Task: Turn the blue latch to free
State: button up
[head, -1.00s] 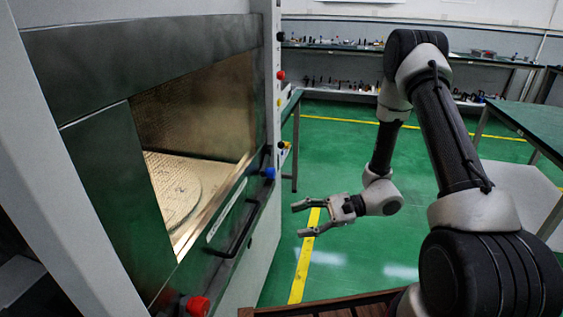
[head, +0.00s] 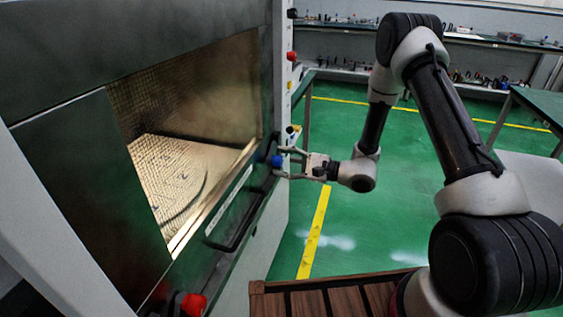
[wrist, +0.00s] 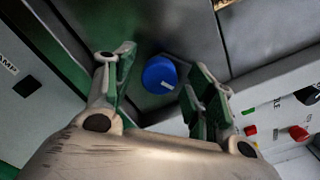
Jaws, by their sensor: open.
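The blue latch (head: 277,162) is a round knob at the right edge of the microwave door. In the wrist view the blue latch (wrist: 159,75) has a white mark on its face and lies between my two fingers. My gripper (head: 290,163) is open at the knob, with one finger above and one below it in the head view. In the wrist view my gripper (wrist: 165,80) has a finger on each side of the knob, with gaps visible. I cannot tell whether either finger touches it.
The door has a black handle (head: 240,225) and a window onto a lit chamber. A control panel with several buttons (wrist: 299,132) is close to my right finger.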

jog(key=shift+w+a, duration=0.2)
jog(key=shift+a, duration=0.25)
jog(key=c, duration=1)
jog(key=shift+c, duration=0.2)
